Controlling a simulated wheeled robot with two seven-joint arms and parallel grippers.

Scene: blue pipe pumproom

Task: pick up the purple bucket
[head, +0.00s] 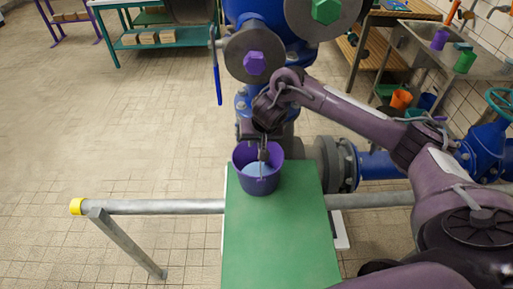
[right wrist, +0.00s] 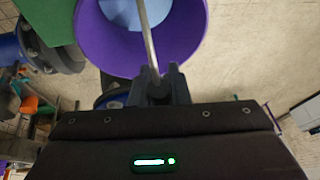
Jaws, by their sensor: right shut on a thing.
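The purple bucket (head: 250,184) is upright at the far end of the green-topped table (head: 275,240), with something light blue inside it. I cannot tell whether its base touches the table. My right gripper (head: 263,154) reaches down from above at the bucket's far side. A thin grey bar, which looks like the bucket's handle, runs from between the fingers across the opening. The fingers partly hide the rim. My left gripper is not in view.
A grey rail with a yellow end cap (head: 76,206) runs out left of the table. Blue pump pipework (head: 380,165) stands behind and right. A sink bench (head: 430,50) and orange bucket (head: 400,99) are at upper right. Tiled floor at left is clear.

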